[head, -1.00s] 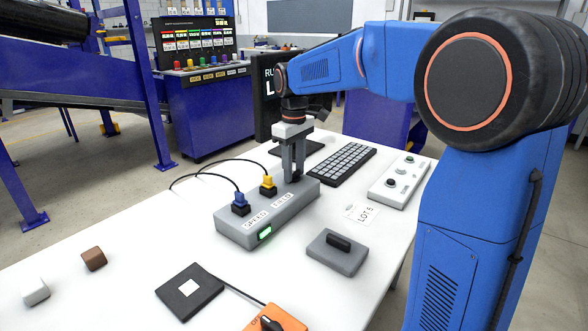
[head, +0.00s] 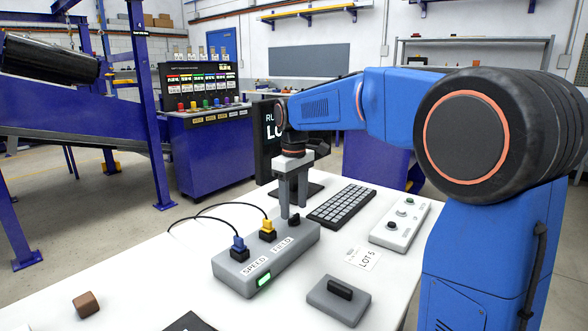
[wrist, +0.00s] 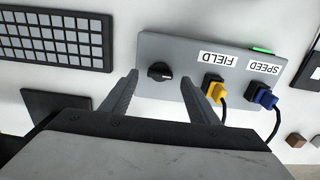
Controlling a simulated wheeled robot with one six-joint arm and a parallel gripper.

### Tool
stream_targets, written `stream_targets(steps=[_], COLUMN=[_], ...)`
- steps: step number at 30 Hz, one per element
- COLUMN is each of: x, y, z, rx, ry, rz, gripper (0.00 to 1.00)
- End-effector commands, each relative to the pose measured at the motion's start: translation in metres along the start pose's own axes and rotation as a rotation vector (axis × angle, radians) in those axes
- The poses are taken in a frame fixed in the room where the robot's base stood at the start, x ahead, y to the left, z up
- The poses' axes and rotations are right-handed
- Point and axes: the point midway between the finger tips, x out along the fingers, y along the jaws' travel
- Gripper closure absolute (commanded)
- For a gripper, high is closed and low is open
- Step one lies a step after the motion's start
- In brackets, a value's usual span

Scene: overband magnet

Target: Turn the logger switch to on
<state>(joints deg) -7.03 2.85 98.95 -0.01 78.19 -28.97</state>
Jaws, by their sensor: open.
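The likely logger switch is a black rotary knob (head: 293,220) at the far right end of the grey box (head: 232,281). The box carries FIELD and SPEED labels, a yellow plug (head: 267,226), a blue plug (head: 238,243) and a lit green light. In the wrist view the knob (wrist: 160,71) shows a small white mark at its right side. My gripper (head: 293,212) is open and points down over the knob. In the wrist view its two fingertips (wrist: 160,74) stand on either side of the knob, apart from it. I cannot read any on or off marking.
A keyboard (head: 341,206) lies behind the box, with a grey button panel (head: 400,222) to its right. A grey block with a black handle (head: 339,299) and a LOT 5 card (head: 363,259) lie nearer. A monitor (head: 268,140) stands behind my gripper. Black cables arch left of the plugs.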

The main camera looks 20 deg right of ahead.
Motion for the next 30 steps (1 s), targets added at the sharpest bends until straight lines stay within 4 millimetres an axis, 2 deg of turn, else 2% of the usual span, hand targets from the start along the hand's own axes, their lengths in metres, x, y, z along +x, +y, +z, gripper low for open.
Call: stream_targets(steps=[9, 18, 24, 30], x=[-0.065, -0.12, -0.14, -0.146], y=[0.0, 0.001, 0.0, 0.0], z=[-0.001, -0.001, 0.0, 0.0], rx=[0.0, 0.0, 0.0, 0.0], ry=[0.003, 0.002, 0.0, 0.0], rz=[0.002, 0.001, 0.0, 0.0], gripper=[0.45, 0.45, 0.45, 0.45])
